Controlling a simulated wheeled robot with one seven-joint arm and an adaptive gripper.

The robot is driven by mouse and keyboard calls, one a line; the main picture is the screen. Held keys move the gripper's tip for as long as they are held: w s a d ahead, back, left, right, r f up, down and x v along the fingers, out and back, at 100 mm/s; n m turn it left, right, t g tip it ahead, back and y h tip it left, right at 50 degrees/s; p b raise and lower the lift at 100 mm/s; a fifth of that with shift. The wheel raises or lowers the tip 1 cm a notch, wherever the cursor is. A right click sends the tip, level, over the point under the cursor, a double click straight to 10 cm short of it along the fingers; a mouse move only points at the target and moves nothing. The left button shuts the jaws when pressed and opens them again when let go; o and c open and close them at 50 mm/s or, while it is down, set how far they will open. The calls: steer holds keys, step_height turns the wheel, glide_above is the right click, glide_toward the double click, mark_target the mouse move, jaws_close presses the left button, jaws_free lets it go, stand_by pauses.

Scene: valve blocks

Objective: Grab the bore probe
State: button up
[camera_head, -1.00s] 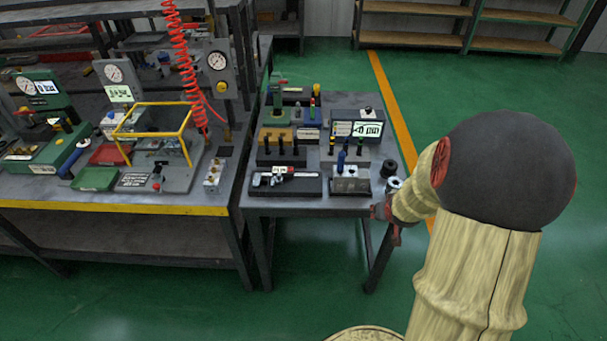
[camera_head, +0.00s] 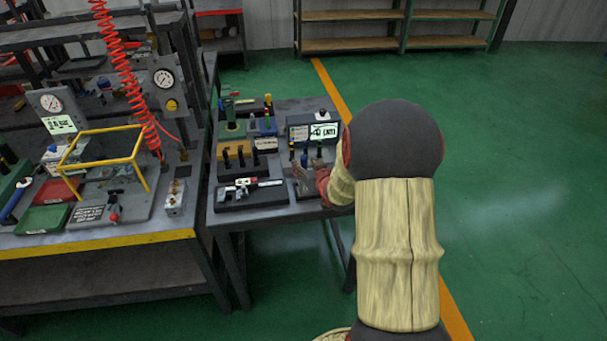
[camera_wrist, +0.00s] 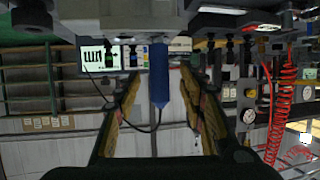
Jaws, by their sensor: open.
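The bore probe, with a blue handle, stands on the small side table; in the head view (camera_head: 304,158) only its top shows beside my arm. In the wrist view the blue handle (camera_wrist: 160,72) hangs upside down in the picture, and a thin dark cable curves from its end toward the gauge display. My gripper (camera_wrist: 159,92) is open, with one finger on each side of the handle; I cannot tell whether either touches it. In the head view my gripper (camera_head: 307,182) is at the table's front right, partly hidden by my arm. The probe's lower end is hidden.
The gauge display (camera_head: 324,131) stands behind the probe. A caliper in a dark tray (camera_head: 250,194) lies to its left, with dark upright pins and several blocks behind. The workbench with a yellow frame (camera_head: 105,160) is farther left. Green floor to the right is free.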

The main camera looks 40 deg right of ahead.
steer(key=shift+x, duration=1.1)
steer(key=c, duration=0.3)
jaws_close()
